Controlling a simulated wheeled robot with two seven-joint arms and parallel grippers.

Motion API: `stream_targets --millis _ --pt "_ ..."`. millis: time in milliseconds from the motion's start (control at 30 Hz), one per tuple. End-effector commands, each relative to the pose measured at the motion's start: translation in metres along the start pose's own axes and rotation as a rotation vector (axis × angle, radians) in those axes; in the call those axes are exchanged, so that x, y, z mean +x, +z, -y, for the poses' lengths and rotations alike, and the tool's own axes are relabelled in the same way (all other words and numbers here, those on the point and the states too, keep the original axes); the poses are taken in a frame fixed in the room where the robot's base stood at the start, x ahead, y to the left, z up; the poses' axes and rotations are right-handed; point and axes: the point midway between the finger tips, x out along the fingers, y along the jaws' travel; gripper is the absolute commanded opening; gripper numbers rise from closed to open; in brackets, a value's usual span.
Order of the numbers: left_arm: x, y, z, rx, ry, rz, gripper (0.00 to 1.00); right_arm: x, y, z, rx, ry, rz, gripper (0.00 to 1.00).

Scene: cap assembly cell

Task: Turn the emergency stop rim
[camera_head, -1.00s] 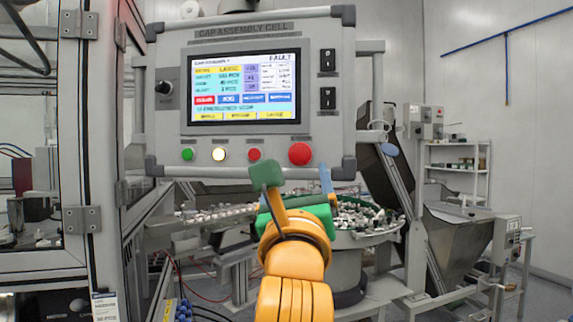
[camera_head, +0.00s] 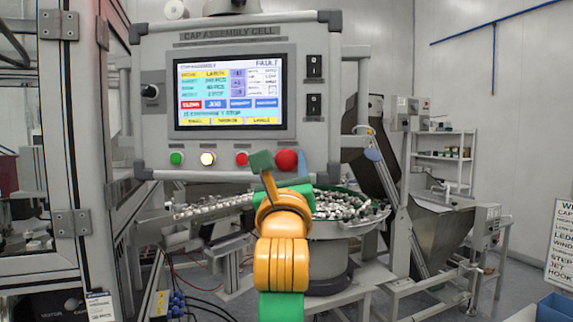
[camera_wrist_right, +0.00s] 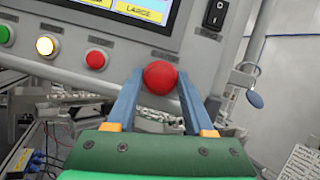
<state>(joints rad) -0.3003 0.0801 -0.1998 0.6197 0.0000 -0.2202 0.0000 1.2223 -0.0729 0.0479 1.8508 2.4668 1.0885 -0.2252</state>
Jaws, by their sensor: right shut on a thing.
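The emergency stop (camera_head: 287,160) is a round red mushroom button at the lower right of the grey control panel (camera_head: 160,60). In the right wrist view the red button (camera_wrist_right: 160,77) sits between the tips of my two blue fingers. My right gripper (camera_head: 283,166) has come up to the panel from below and is shut on the button's rim, one finger on each side. The green gripper body hides part of the button's lower side in the head view. The panel screen (camera_head: 231,92) shows a FAULT page with an emergency stop line. My left gripper is not in view.
Left of the stop are a smaller red button (camera_head: 242,158), a lit yellow-white button (camera_head: 208,158) and a green button (camera_head: 177,158). Two black rocker switches (camera_head: 314,67) are above. A bowl feeder (camera_head: 345,222) of caps stands behind my arm. A metal-framed enclosure (camera_head: 85,180) is at left.

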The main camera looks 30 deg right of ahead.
Motion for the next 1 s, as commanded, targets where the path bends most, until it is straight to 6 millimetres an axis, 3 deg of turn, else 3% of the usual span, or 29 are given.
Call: stream_targets --millis 367,1000 --pt "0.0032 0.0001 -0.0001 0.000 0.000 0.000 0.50 -0.0003 -0.0010 -0.0014 0.087 -0.035 -0.002 0.00" --pt "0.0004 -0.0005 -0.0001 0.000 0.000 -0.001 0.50 0.0008 0.0021 -0.0038 0.519 -0.214 -0.001 0.00"
